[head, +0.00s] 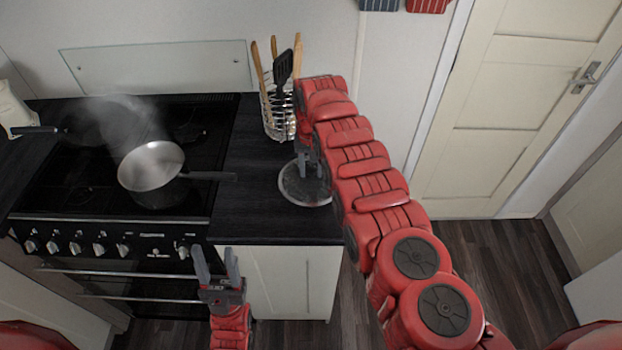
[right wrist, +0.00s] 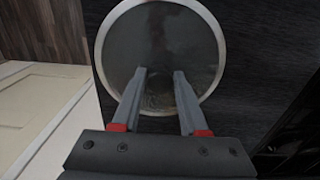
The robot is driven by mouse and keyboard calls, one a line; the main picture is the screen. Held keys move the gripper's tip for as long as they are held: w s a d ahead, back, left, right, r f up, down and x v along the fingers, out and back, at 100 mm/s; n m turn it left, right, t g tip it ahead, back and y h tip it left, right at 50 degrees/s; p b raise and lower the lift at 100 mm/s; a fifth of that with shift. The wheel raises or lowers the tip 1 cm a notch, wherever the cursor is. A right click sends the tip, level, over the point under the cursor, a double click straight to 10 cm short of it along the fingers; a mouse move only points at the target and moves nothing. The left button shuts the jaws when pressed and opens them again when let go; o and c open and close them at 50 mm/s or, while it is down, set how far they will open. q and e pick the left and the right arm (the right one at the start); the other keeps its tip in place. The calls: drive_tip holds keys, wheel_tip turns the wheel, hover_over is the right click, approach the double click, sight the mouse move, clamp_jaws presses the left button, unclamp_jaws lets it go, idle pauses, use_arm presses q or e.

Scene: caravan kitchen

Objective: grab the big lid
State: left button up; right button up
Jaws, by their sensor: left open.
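A round glass lid (head: 290,195) with a metal rim lies on the dark counter right of the stove. It fills the upper middle of the right wrist view (right wrist: 103,60). My right gripper (head: 309,160) points down over the lid, and part of the lid is hidden behind it. In the right wrist view my right gripper's fingers (right wrist: 160,72) are spread apart over the middle of the glass. I cannot clearly make out the knob or whether a finger touches it. My left gripper (head: 215,252) is open and empty in front of the counter, left of the lid.
A saucepan (head: 151,168) stands on the stove (head: 60,200), its handle reaching right over the counter. A steaming pan (head: 80,128) is behind it. A wire utensil holder (head: 270,125) stands just behind the lid. A cream door (head: 510,100) is at the right.

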drive_tip(key=shift+s+f, duration=0.1)
clamp_jaws()
